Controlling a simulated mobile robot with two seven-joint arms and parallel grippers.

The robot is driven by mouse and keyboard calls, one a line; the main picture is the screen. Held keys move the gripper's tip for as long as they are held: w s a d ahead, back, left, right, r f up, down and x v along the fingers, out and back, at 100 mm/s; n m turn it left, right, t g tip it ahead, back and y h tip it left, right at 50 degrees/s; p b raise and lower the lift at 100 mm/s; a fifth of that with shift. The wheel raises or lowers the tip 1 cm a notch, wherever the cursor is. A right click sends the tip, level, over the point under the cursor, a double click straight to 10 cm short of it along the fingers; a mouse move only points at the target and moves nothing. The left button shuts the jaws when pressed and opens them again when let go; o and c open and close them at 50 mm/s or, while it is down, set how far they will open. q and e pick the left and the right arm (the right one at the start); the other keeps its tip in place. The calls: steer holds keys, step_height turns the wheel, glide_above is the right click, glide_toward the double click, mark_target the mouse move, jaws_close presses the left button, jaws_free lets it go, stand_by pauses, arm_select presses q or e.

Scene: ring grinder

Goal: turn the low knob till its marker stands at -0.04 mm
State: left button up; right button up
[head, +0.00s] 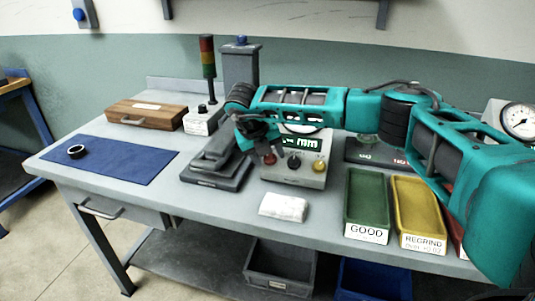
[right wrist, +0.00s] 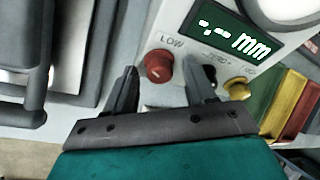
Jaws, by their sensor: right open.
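The low knob is the red one (right wrist: 158,66), beside the word LOW on the gauge's grey control box (head: 297,178). In the head view the red knob (head: 269,158) is at the box's left, close to my gripper. My right gripper (right wrist: 160,72) is open, one fingertip on each side of the red knob in the picture. The knob looks a little beyond the tips; I cannot tell whether they touch it. Its marker and scale are too small to read. The display (right wrist: 232,35) shows dashes and "mm". My left gripper is not in view.
A dark knob (head: 294,162) and a yellow knob (head: 319,166) sit right of the red one. A dark grey stand (head: 215,172) is close on the left. A white cloth (head: 283,207) lies in front. Green (head: 367,197) and yellow (head: 418,206) trays stand at the right.

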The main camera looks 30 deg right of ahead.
steer(key=v, duration=1.3)
steer(key=shift+b, duration=0.3)
steer(key=shift+f, duration=0.1)
